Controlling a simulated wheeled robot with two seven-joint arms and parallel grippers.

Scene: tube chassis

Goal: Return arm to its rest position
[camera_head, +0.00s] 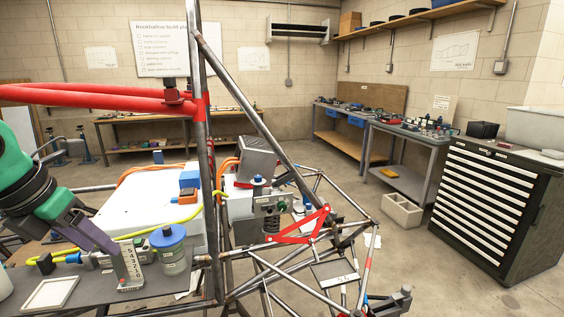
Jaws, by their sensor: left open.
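My left arm comes in from the left edge, with green and dark links and a purple-grey end section. My left gripper (119,257) points down and to the right, low over the dark work surface (150,296) at the lower left. It is open, and I see nothing held in it. A grey upright piece with numbers on it (130,270) stands right at the fingertips and partly overlaps them. I cannot tell whether they touch. My right gripper is not in view.
A blue-lidded jar (171,252) stands just right of the gripper, and a white tray (50,294) lies to its left. The tube chassis (207,180) rises close by, with red tubes (90,97) above the arm. Open floor lies before the drawer cabinet (492,205).

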